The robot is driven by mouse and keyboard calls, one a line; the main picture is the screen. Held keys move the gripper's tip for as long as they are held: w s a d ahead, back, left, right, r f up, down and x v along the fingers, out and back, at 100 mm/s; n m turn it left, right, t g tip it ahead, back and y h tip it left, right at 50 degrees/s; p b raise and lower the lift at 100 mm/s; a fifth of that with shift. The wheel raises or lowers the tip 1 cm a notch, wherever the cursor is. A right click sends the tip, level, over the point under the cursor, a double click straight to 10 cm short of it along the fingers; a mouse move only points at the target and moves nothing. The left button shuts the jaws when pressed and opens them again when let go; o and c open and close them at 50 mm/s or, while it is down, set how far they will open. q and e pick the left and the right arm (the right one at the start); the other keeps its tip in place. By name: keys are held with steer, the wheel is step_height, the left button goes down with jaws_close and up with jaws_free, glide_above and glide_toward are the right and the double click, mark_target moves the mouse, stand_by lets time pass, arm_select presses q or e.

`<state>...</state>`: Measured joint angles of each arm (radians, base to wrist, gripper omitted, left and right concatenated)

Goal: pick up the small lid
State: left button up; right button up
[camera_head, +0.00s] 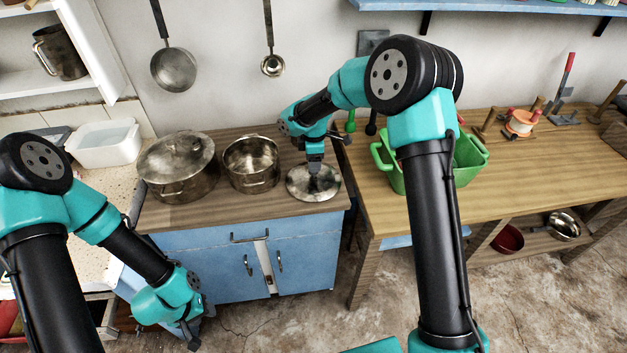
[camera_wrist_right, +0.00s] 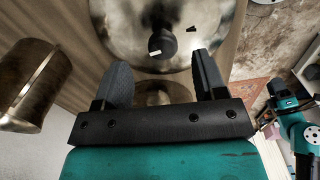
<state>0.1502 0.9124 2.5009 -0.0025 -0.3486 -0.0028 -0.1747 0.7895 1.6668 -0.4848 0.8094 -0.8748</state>
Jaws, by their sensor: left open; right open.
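The small lid (camera_head: 296,184) is a round, worn metal lid lying flat on the wooden top of the blue cabinet, right of the small pot (camera_head: 252,176). Its dark knob (camera_wrist_right: 162,44) shows in the right wrist view on the shiny lid (camera_wrist_right: 195,20). My right gripper (camera_head: 314,170) is above the lid and hides part of it. In the wrist view its fingers (camera_wrist_right: 162,68) are open and empty, with the knob just past the fingertips, centred between them. My left gripper (camera_head: 195,333) is open and low in front of the cabinet, far from the lid.
A large lidded pot (camera_head: 175,180) stands left of the small pot. A green bin (camera_head: 467,160) sits on the wooden bench (camera_head: 560,160) at right. A ladle (camera_head: 272,65) and a skimmer (camera_head: 173,70) hang on the wall behind. The cabinet top in front of the lid is narrow.

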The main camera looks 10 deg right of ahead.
steer(key=shift+s+f, duration=0.15)
steer(key=shift+f, duration=2.45)
steer(key=c, duration=1.1)
steer(key=shift+r, duration=0.1)
steer(key=shift+r, duration=0.5)
step_height(320, 180, up, 3)
steer(key=shift+s+a+f, duration=0.1)
steer(key=shift+f, duration=0.1)
steer(key=s+a+r, duration=0.1)
steer(key=s+a, duration=0.3)
steer(key=s, duration=1.1)
steer(key=shift+s+r, duration=0.15)
